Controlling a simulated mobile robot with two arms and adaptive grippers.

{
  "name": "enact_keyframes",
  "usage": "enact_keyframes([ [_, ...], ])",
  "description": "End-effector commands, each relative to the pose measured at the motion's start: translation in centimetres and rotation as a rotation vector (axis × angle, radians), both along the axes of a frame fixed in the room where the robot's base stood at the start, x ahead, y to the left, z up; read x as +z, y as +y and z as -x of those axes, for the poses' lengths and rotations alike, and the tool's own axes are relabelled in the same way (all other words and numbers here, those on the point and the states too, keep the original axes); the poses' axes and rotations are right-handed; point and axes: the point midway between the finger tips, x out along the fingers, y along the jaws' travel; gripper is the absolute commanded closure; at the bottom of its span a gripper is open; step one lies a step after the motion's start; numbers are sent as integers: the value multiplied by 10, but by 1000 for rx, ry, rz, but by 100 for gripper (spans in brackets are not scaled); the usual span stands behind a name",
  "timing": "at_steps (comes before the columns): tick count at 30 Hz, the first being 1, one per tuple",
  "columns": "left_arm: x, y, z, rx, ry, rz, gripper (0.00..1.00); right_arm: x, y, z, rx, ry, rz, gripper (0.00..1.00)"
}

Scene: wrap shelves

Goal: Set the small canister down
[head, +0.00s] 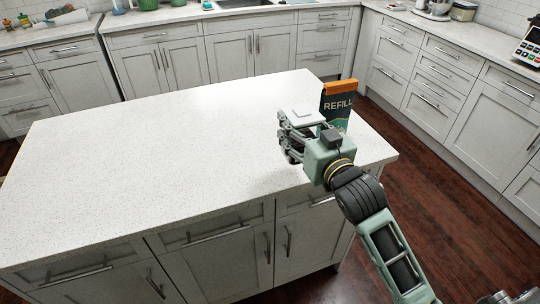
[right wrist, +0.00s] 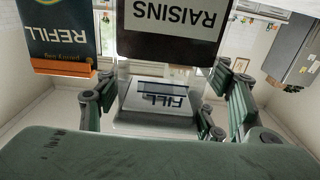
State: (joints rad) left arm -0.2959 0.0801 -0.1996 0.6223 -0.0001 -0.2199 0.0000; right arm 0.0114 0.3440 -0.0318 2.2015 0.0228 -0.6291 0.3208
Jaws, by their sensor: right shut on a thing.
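My right gripper (head: 293,137) reaches over the right part of the white island counter and is shut on the small canister. The canister's pale square lid (head: 301,113) shows above the fingers in the head view. In the right wrist view, which is upside down, the canister's dark body with a white RAISINS label (right wrist: 172,28) appears ahead, and a pale part lettered FILL (right wrist: 163,96) lies between the fingers (right wrist: 165,110). The canister's base is hidden, so I cannot tell whether it touches the counter. My left gripper is not in view.
The island counter (head: 160,150) is bare to the left. Its right edge is close by.

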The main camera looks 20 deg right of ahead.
Motion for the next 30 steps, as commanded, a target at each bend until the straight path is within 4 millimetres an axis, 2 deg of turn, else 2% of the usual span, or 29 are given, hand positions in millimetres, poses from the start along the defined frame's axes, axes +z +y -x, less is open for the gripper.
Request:
enact_keyframes([
  [1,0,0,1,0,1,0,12,17,-9,-10,-1,-12,4,76],
  [3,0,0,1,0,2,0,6,28,-19,-20,-4,-10,5,76],
  [5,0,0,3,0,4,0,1,36,-25,-25,-6,-8,4,76],
  [8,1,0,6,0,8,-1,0,37,-25,-32,-6,-5,-2,76],
  [21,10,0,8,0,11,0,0,-15,46,-87,-4,-4,-5,76],
  [25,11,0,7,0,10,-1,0,-25,59,-97,-6,-6,-2,76],
  [30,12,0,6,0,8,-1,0,-35,64,-101,-6,-5,0,76],
])
